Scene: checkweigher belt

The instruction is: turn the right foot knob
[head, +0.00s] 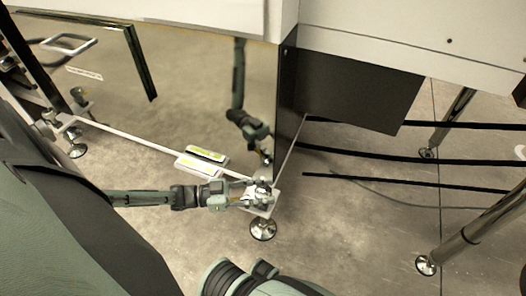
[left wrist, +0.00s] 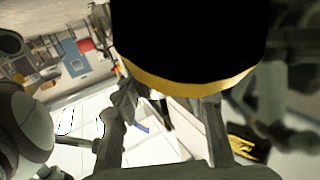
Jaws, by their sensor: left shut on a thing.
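The right foot knob (head: 262,186) is a small pale metal knob at the right end of the white lower rail, above a round metal foot (head: 263,229). My left gripper (head: 256,194) reaches in from the left and is shut on the knob, its fingers hiding part of it. In the left wrist view, a large dark round shape with a yellow rim fills the top, and I cannot make out the knob there. My right gripper does not show.
A shiny cabinet panel (head: 195,85) stands behind the rail and mirrors my arm. Two yellow-green marked strips lie near the rail (head: 150,148). A dark box (head: 350,92) hangs to the right, with black bars and metal legs (head: 480,220) beyond.

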